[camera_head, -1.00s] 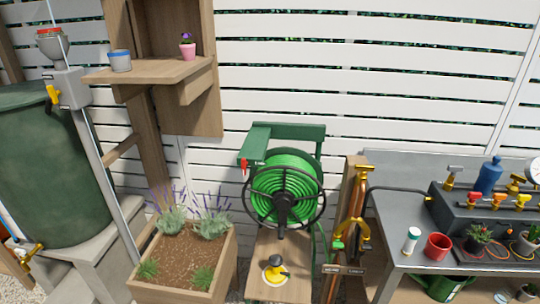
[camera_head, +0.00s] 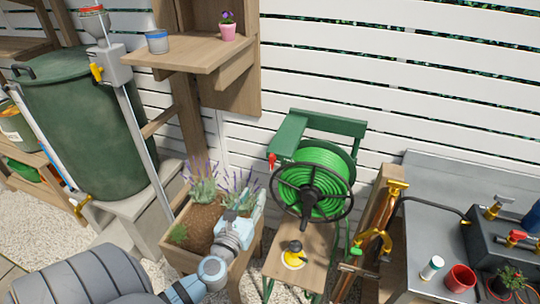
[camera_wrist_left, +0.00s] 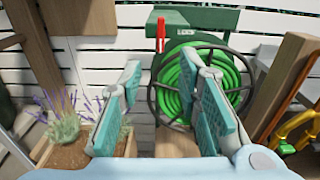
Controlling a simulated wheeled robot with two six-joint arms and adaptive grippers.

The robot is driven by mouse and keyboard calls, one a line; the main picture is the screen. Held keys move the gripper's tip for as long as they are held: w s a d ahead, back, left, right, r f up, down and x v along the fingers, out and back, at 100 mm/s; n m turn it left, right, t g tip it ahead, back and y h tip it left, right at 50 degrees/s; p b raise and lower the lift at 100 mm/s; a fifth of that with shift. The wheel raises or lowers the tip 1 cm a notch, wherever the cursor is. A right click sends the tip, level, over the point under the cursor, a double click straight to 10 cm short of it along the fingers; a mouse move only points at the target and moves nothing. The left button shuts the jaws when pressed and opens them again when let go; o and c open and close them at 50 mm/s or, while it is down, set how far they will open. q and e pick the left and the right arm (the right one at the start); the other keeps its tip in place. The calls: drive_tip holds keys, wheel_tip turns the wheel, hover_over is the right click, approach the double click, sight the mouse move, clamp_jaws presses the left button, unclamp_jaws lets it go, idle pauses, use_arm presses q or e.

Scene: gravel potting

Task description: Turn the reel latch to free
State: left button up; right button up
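The hose reel (camera_head: 322,176) stands in a green frame in front of the white fence, with bright green hose and a black hand wheel. The reel latch (camera_head: 272,161) is a small red lever hanging at the left front of the frame. In the left wrist view the red latch (camera_wrist_left: 161,35) points up and down, above and between my fingers, and the reel (camera_wrist_left: 195,80) is partly behind the right finger. My left gripper (camera_head: 252,202) is over the planter, left of and below the latch; in the wrist view (camera_wrist_left: 165,95) its fingers are apart and empty. My right gripper is not in view.
A wooden planter (camera_head: 172,249) with lavender lies under my left gripper. A wooden post with yellow valves (camera_head: 374,240) and a grey bench (camera_head: 432,200) stand right of the reel. A shelf (camera_head: 190,50) is above left. A black-and-yellow fitting (camera_head: 293,255) sits on the board below the reel.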

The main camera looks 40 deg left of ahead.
sight(271, 162)
use_arm(q)
drive_tip(key=x, duration=0.9)
drive_tip(key=b+x, duration=0.1)
drive_tip(key=x, duration=0.4)
drive_tip(key=shift+w+r, duration=0.3)
drive_tip(key=shift+r, duration=0.1)
drive_tip(key=shift+c, duration=0.3)
clamp_jaws()
